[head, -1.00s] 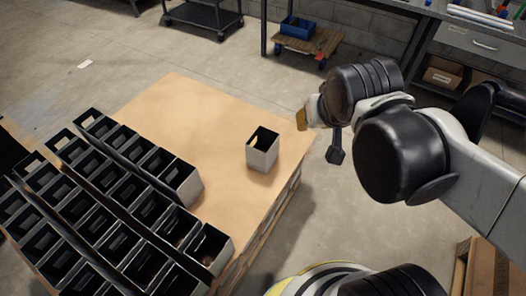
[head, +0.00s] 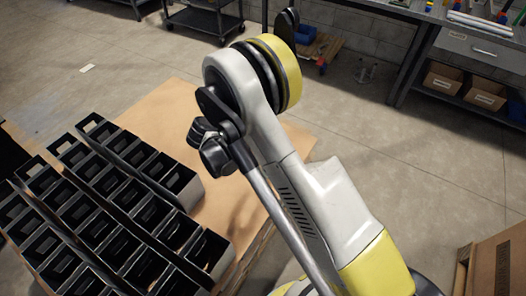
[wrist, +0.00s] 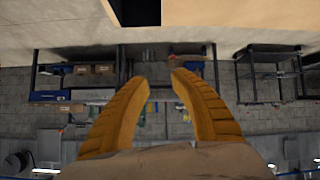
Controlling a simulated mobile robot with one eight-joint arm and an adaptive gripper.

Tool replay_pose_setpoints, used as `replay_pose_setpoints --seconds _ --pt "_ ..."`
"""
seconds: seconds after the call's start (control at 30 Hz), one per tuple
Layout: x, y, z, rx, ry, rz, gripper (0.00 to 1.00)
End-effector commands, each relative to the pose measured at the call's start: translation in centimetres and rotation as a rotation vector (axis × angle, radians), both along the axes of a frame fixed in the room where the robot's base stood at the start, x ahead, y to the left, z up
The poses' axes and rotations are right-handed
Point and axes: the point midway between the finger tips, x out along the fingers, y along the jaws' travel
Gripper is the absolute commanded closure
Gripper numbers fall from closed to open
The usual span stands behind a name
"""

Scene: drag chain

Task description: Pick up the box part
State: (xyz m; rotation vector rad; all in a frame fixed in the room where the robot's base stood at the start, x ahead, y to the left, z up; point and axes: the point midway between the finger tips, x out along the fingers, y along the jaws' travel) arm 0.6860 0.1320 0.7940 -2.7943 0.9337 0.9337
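The rows of dark open-topped box parts (head: 125,195) stand on the left of the tan tabletop (head: 225,205) in the head view. The single light-sided box part seen earlier on the tabletop is hidden behind my arm there. In the wrist view, a dark shape with pale edges (wrist: 137,12) is cut off at the top edge; it may be that box part, but I cannot tell for sure. My gripper (wrist: 158,77) shows two orange fingers with a gap between the tips. Nothing is between them. The gripper is hidden in the head view.
Carts and shelves stand at the back. A workbench (head: 460,38) with cardboard boxes below is at the upper right. A brown carton (head: 492,262) stands at the lower right.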

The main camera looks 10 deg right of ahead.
Motion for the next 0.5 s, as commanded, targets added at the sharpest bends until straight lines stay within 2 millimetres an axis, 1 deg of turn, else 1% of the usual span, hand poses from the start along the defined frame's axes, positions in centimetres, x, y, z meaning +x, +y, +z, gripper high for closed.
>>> replay_pose_setpoints --seconds 0.03,0.1,0.2,0.3,0.33,0.43,0.5 --pt "0.0 1.0 -2.4 -0.007 -0.034 -0.011 0.72" --pt "-0.4 1.9 -5.2 -0.013 -0.089 -0.032 0.72" --pt "-1.2 2.7 -8.5 -0.018 -0.159 -0.057 0.72" --pt "-2.0 3.1 -10.8 -0.020 -0.212 -0.072 0.72" --pt "-2.2 3.2 -11.2 -0.020 -0.222 -0.075 0.72" --pt "-2.6 3.3 -12.2 -0.020 -0.245 -0.081 0.72" --pt "-2.5 3.0 -12.6 -0.019 -0.251 -0.084 0.72"
